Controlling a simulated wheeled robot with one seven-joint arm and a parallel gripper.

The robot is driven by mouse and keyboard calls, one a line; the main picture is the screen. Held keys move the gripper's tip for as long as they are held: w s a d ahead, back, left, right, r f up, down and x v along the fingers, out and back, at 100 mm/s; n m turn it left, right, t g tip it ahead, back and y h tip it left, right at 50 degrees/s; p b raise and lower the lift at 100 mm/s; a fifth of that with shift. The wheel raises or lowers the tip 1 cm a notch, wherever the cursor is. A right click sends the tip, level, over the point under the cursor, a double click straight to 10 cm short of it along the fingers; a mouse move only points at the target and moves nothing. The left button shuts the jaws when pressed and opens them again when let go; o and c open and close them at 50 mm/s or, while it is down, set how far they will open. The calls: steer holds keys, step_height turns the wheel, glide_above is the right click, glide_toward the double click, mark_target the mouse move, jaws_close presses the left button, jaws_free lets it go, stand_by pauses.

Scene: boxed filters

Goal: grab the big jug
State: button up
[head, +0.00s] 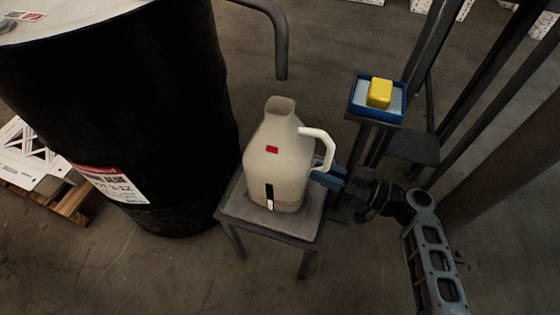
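The big jug (277,165) is off-white with a red patch and a black-and-white mark on its side. It stands upright on a small grey stool (238,208). Its white looped handle (328,150) sticks out to the right. My gripper (320,176), with blue fingers, comes in from the right at the lower end of the handle, close to the jug's side. The fingertips lie at or behind the handle's lower end, and I cannot tell whether they touch or close on it.
A large black drum (120,100) stands close on the left. Behind my gripper, a blue tray (365,112) with a yellow block (379,93) rests on a dark stand. Dark metal posts (480,80) rise at the right. A pallet (72,207) lies at far left. Floor in front is clear.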

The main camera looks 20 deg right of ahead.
jaws_close()
stand_by(0.8)
steer(key=shift+r, duration=0.1)
